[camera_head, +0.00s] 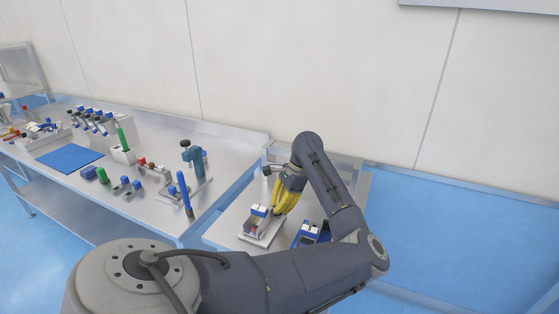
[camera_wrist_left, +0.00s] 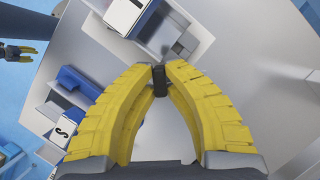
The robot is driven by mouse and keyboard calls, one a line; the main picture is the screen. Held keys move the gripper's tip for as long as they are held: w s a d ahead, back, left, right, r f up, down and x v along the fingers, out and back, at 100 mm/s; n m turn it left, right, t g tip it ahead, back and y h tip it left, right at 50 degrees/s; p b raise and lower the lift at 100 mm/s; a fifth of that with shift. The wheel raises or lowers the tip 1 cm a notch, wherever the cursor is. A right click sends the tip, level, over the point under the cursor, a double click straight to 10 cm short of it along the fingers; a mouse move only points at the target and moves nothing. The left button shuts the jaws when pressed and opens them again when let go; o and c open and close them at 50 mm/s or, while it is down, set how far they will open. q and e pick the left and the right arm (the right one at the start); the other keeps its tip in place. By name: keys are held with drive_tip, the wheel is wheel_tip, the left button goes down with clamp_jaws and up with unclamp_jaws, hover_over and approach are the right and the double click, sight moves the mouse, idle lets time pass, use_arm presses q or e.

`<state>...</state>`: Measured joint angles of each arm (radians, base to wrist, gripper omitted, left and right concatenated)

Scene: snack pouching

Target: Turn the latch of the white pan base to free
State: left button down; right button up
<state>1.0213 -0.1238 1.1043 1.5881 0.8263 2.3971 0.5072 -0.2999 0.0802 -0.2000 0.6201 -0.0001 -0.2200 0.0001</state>
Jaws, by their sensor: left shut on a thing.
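The white pan base (camera_head: 257,238) sits on the small metal table, with a white and blue block on it. The wrist view shows a pale base (camera_wrist_left: 198,36) at the top, which I take to be the same one. My left gripper (camera_head: 277,213) reaches down at its right side. In the wrist view my left gripper's yellow fingertips (camera_wrist_left: 159,77) close on a small black piece (camera_wrist_left: 160,88), apparently the latch; its turn angle is unclear. My right gripper seems to show at the wrist view's left edge (camera_wrist_left: 22,52), too small to tell its jaws.
A blue and white device (camera_head: 308,235) stands right of the base, close to my arm. The long metal bench (camera_head: 150,205) at left holds a blue mat (camera_head: 70,158), a blue-green stand (camera_head: 193,160) and several small parts. Bare tabletop surrounds the pan base's left side.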

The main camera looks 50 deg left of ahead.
use_arm(q)
drive_tip(key=shift+a, duration=0.1)
idle(0.7)
drive_tip(key=c, duration=1.3)
unclamp_jaws()
drive_tip(key=shift+w+r, duration=0.25)
drive_tip(key=shift+r, duration=0.3)
drive_tip(key=v, duration=1)
drive_tip(key=shift+r, duration=0.4)
